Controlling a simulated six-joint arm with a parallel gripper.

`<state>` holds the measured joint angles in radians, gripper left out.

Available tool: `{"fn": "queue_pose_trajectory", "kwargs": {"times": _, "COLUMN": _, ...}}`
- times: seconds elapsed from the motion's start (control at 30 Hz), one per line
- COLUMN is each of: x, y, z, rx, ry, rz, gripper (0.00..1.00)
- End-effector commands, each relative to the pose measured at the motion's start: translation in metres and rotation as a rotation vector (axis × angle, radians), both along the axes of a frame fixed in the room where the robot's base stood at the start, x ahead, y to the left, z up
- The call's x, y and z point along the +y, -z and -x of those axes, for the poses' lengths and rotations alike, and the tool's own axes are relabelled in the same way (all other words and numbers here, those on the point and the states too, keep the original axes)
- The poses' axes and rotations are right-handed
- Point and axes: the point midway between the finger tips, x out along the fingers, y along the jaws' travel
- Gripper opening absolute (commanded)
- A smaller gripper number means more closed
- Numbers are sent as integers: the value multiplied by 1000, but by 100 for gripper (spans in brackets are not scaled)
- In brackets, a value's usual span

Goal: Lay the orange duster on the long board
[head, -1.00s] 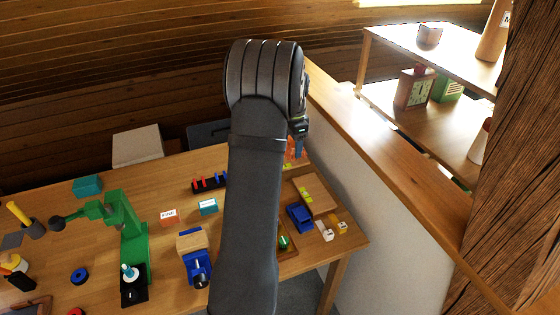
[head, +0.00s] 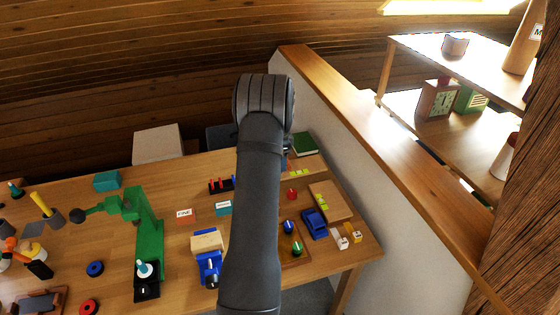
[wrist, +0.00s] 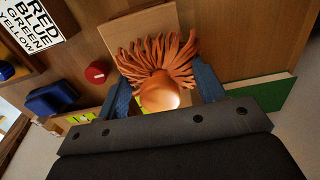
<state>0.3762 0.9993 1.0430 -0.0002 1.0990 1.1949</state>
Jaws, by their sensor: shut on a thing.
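My gripper (wrist: 165,92) is shut on the orange duster (wrist: 158,62). The duster's rounded copper-coloured end sits between the blue fingers, and its orange strands fan out away from the palm. A pale flat board (wrist: 138,27) shows just beyond the strands in the wrist view; whether it is the long board, and whether the duster touches it, I cannot tell. In the head view, my arm hides the gripper and most or all of the duster. Another flat wooden board (head: 331,196) lies on the right part of the table.
Near the gripper are a red knob (wrist: 97,72), a blue toy-like block (wrist: 52,97) and a green book (head: 305,143). A colour-word sign (wrist: 38,22) is at the wrist view's upper left. A green stand (head: 148,235) is further left. A ledge-topped wall (head: 375,135) borders the table's right.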

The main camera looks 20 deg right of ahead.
Motion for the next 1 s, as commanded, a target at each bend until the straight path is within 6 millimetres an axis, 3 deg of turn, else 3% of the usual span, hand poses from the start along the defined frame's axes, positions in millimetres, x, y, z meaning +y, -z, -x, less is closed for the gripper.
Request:
{"fn": "queue_pose_trajectory", "kwargs": {"times": 0.07, "x": 0, "y": 9, "z": 0, "rx": 1, "ry": 0, "rz": 0, "gripper": 40}}
{"fn": "queue_pose_trajectory", "kwargs": {"times": 0.43, "x": 0, "y": 13, "z": 0, "rx": 0, "ry": 0, "rz": 0, "gripper": 40}}
{"fn": "queue_pose_trajectory", "kwargs": {"times": 0.47, "x": 0, "y": 12, "z": 0, "rx": 0, "ry": 0, "rz": 0, "gripper": 69}}
{"fn": "queue_pose_trajectory", "kwargs": {"times": 0.53, "x": 0, "y": 12, "z": 0, "rx": 0, "ry": 0, "rz": 0, "gripper": 83}}
{"fn": "queue_pose_trajectory", "kwargs": {"times": 0.87, "x": 0, "y": 10, "z": 0, "rx": -1, "ry": 0, "rz": 0, "gripper": 85}}
{"fn": "queue_pose_trajectory", "kwargs": {"times": 1.0, "x": 0, "y": -5, "z": 0, "rx": -3, "ry": 0, "rz": 1, "gripper": 85}}
